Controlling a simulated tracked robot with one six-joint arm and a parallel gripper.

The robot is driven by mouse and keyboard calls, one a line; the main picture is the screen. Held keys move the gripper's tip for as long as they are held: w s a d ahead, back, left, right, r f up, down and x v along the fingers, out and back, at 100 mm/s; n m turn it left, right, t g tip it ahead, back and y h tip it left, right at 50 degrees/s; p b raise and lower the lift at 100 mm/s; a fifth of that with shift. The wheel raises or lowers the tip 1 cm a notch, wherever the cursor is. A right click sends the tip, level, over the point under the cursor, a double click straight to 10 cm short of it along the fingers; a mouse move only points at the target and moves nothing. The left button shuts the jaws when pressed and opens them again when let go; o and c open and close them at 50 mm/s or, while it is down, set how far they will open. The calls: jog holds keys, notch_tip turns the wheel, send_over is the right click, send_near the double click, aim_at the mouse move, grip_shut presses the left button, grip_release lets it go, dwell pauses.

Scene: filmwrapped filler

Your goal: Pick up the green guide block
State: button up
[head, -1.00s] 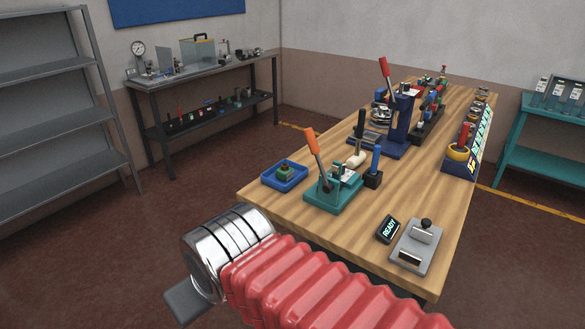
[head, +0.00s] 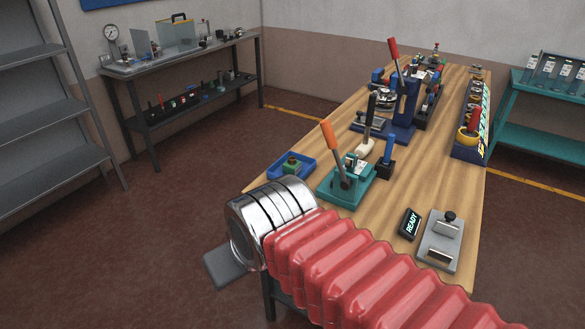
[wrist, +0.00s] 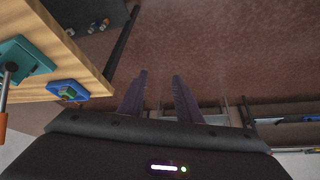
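The green guide block (head: 291,165) sits in a small blue tray (head: 308,172) at the near left corner of the wooden bench. In the wrist view, the block (wrist: 68,92) and its tray (wrist: 83,95) are at the left, well to the side of my fingers. My gripper (wrist: 158,78) is open and empty, its two dark fingers apart over the floor. In the head view, my gripper is mostly hidden behind the silver wrist, off the near left side of the bench.
A teal press (head: 345,186) with an orange lever stands right beside the tray. A blue-handled tool (head: 386,160), a READY display (head: 409,224) and a grey fixture (head: 440,240) are on the wooden bench (head: 395,205). Open floor (head: 170,225) lies left of it.

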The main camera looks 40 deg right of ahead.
jog(key=shift+o, duration=0.5)
jog(key=shift+o, duration=0.7)
jog(key=shift+w+d, duration=0.1)
jog(key=shift+w, duration=0.05)
jog(key=shift+o, duration=0.4)
jog(key=w+d+f+m+t+h, duration=0.2)
jog(key=w+d+t+h, duration=0.1)
jog(key=w+d, duration=1.1)
jog(key=shift+w+d+f+m, duration=0.15)
jog(key=shift+d+f+m, duration=0.15)
jog(key=shift+m, duration=0.1)
jog(key=w+d+f+m+t+h, duration=0.1)
jog(key=w+d+f+t, duration=0.1)
jog(key=d, duration=0.6)
jog(key=w+d+f+m+t+h, duration=0.1)
jog(key=w+d+f+t+h, duration=0.1)
jog(key=d, duration=0.6)
jog(key=shift+w+d+f+t, duration=0.3)
jog(key=shift+w+f+t, duration=0.15)
jog(key=shift+w, duration=0.25)
jog(key=shift+w, duration=0.1)
